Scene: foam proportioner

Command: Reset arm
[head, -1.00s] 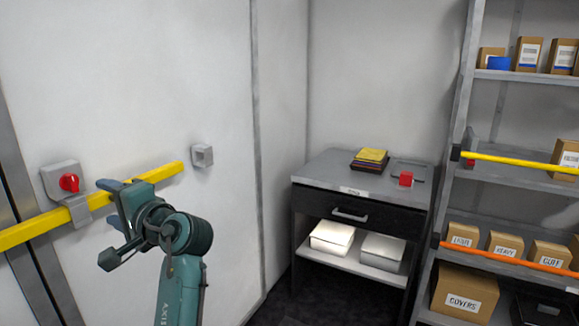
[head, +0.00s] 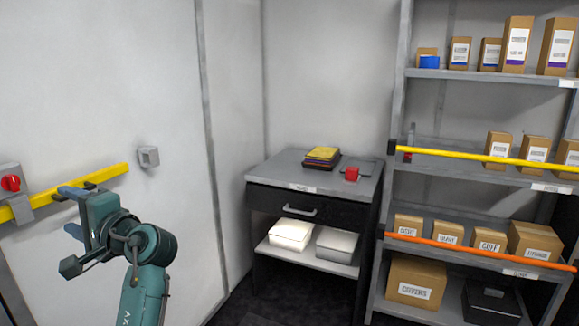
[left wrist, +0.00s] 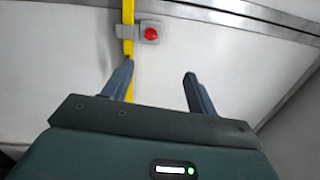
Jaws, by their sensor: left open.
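My left gripper (head: 66,210) is on the left of the head view, in front of the white wall panel with the yellow bar (head: 110,173). In the left wrist view the two fingers of this gripper (left wrist: 155,85) stand wide apart with nothing between them. The yellow bar (left wrist: 128,45) passes behind the left finger there; I cannot tell whether they touch. A red knob (head: 11,183) on a grey box sits by the bar; it also shows beyond the fingers in the left wrist view (left wrist: 151,34). My right gripper is in neither view.
A grey cabinet (head: 270,172) with a black drawer bears books (head: 322,157) and a red block (head: 352,173). A shelf rack (head: 460,75) with cartons stands at the right, with yellow (head: 470,157) and orange (head: 450,245) bars across it. Dark floor lies before the cabinet.

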